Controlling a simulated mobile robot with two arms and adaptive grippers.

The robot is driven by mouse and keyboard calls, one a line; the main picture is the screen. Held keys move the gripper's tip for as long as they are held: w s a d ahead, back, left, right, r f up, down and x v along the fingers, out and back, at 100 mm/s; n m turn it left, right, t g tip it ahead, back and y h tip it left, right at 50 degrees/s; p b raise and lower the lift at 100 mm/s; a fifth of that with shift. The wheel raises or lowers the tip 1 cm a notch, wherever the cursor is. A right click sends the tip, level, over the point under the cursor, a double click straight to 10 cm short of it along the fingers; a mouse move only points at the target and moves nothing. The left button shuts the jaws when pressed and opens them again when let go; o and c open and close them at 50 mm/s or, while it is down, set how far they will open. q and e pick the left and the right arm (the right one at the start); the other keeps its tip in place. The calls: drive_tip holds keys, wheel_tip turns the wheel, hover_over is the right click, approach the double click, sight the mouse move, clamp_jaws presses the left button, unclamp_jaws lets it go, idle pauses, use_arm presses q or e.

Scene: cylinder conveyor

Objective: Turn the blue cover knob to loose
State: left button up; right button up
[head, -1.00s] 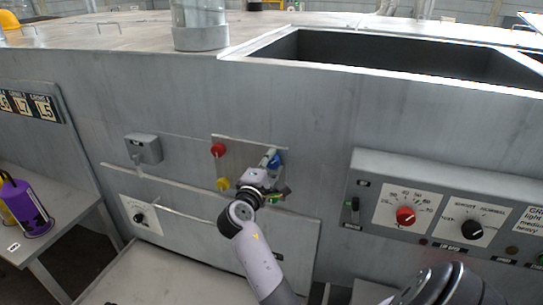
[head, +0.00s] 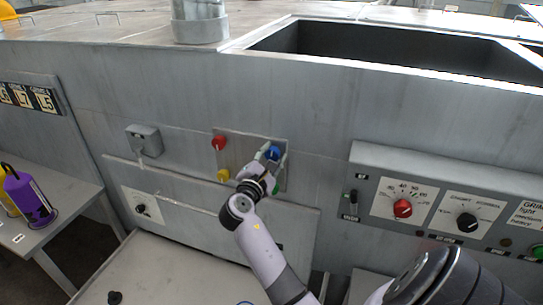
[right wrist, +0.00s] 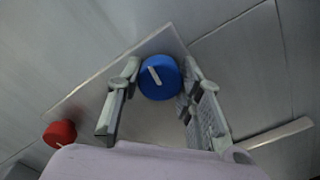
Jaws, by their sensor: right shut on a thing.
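The blue cover knob (head: 273,153) sits at the upper right of a small metal plate (head: 240,150) on the machine's front wall. In the right wrist view, the blue knob (right wrist: 160,78) is round and has a pale marker line, tilted a little from upright in the picture. My right gripper (head: 272,158) reaches up to the knob in the head view. In the right wrist view, its two fingers stand on the left and right sides of the knob, shut on it. My left gripper is not in view.
A red knob (head: 219,143) and a yellow knob (head: 223,175) share the plate with the blue one. A grey switch box (head: 143,139) is to the left. A control panel with dials (head: 350,170) is to the right. A purple container (head: 28,197) stands on the left table.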

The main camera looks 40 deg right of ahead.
drive_tip(key=shift+f, duration=0.15)
drive_tip(key=o, duration=1.2)
drive_tip(key=shift+c, duration=0.2)
drive_tip(key=shift+a, duration=0.15)
drive_tip(key=v, duration=1.2)
